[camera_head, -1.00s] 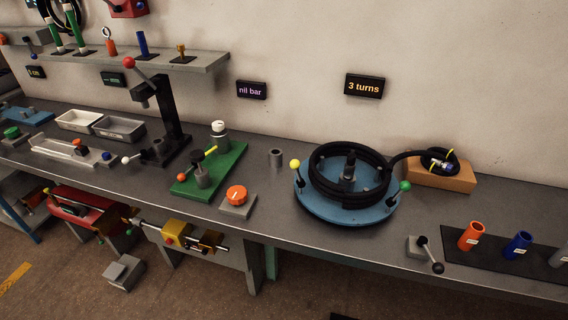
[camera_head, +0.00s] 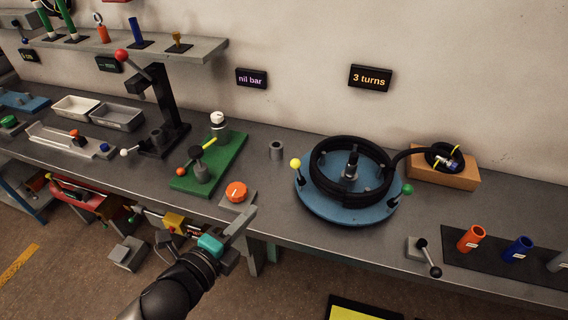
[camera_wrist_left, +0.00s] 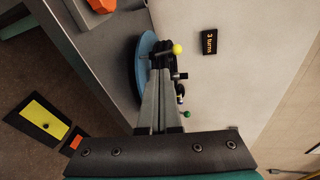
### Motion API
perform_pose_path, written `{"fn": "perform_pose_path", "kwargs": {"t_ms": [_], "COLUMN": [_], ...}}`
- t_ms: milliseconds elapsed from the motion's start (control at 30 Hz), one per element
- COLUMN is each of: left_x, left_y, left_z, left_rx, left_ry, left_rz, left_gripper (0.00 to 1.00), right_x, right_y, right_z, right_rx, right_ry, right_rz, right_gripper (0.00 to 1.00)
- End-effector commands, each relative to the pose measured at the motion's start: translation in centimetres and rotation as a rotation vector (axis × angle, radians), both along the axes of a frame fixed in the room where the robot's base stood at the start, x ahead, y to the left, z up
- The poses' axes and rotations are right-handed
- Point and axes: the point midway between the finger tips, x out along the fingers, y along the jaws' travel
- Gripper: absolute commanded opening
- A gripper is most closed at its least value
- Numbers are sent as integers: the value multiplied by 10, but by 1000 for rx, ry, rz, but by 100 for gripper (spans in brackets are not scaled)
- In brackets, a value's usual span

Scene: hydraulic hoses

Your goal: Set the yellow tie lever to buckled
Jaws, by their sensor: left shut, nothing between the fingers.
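The yellow tie lever (camera_head: 296,163) has a yellow ball on a short dark stem. It stands at the left rim of the blue round turntable (camera_head: 330,206). A black hose (camera_head: 322,178) lies coiled on the turntable. In the left wrist view the yellow ball (camera_wrist_left: 177,48) shows just beyond the fingertips. My left gripper (camera_head: 249,217) is shut and empty, in front of the bench edge, left of and nearer than the lever. It looks apart from the lever. The lever's foot is hidden in the wrist view. My right gripper is not in view.
A green-ball lever (camera_head: 407,189) stands at the turntable's right rim. An orange knob on a grey block (camera_head: 236,192) sits near my left gripper. A green plate (camera_head: 222,160) with a yellow-tipped handle lies further left. The hose end rests on a tan block (camera_head: 465,180).

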Motion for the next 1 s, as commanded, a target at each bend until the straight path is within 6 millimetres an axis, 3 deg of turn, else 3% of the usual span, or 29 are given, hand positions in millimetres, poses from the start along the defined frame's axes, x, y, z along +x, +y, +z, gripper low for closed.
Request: {"fn": "perform_pose_path", "kwargs": {"t_ms": [100,200,633,1000], "left_x": [-5,-6,-4,34], "left_y": [-9,-11,-13,-34], "left_z": [21,28,28,21], "left_rx": [22,30,31,30], "left_ry": [-52,-70,-72,-74], "left_rz": [-37,-49,-50,-48], "left_gripper": [0,0,0,0], "right_x": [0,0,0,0], "right_y": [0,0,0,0], "right_z": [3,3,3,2], "right_rx": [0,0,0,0], "right_ry": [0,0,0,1], "right_rz": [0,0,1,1], "right_gripper": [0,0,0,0]}}
